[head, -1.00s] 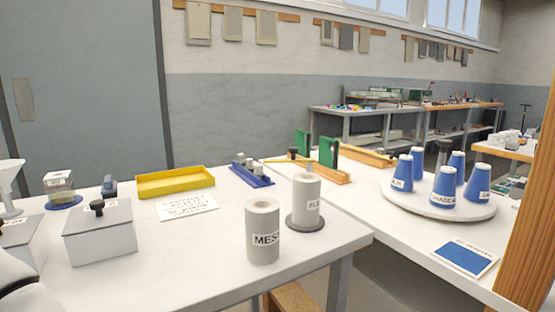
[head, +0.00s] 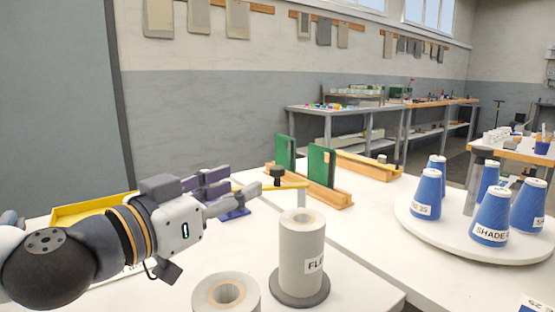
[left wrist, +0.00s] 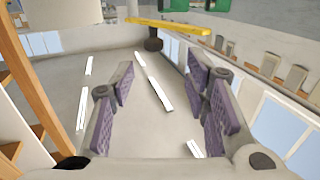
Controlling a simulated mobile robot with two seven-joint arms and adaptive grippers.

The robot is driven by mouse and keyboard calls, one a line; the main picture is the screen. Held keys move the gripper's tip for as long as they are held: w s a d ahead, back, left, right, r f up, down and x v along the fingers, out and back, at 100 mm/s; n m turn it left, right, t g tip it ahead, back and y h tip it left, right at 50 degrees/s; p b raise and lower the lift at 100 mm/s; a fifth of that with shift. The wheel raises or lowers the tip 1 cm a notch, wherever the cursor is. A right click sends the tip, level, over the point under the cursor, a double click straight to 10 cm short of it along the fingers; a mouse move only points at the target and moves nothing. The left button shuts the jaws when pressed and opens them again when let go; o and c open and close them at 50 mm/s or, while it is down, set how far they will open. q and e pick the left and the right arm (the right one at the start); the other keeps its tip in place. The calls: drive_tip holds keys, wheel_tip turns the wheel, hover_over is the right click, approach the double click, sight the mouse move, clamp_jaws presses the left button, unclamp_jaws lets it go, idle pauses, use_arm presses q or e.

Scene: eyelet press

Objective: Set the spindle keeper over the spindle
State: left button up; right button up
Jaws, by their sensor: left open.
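A yellow bar with a black knob (head: 277,176), which I take to be the spindle keeper (head: 292,186), is behind the roll marked FLI (head: 300,255). Its right end meets a thin grey post (head: 303,199) that shows above the roll's back rim. The roll stands on a dark disc (head: 300,298), and its core looks open. I cannot make out a spindle inside. My left gripper (head: 240,188) is open and empty, left of the knob. In the left wrist view the knob (left wrist: 153,44) is ahead of the open fingers (left wrist: 165,82), apart from them. My right gripper is out of view.
A second roll (head: 226,292) stands close in front of my left gripper. A yellow tray (head: 92,208) is partly behind my arm. Green plates on a wooden rack (head: 330,190) stand behind the bar. Blue cones on a white turntable (head: 440,233) stand at the right.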

sight(273, 170)
use_arm(q)
drive_tip(key=x, duration=1)
drive_tip(key=shift+d+r, duration=0.1)
drive_tip(key=shift+d, duration=0.45)
clamp_jaws()
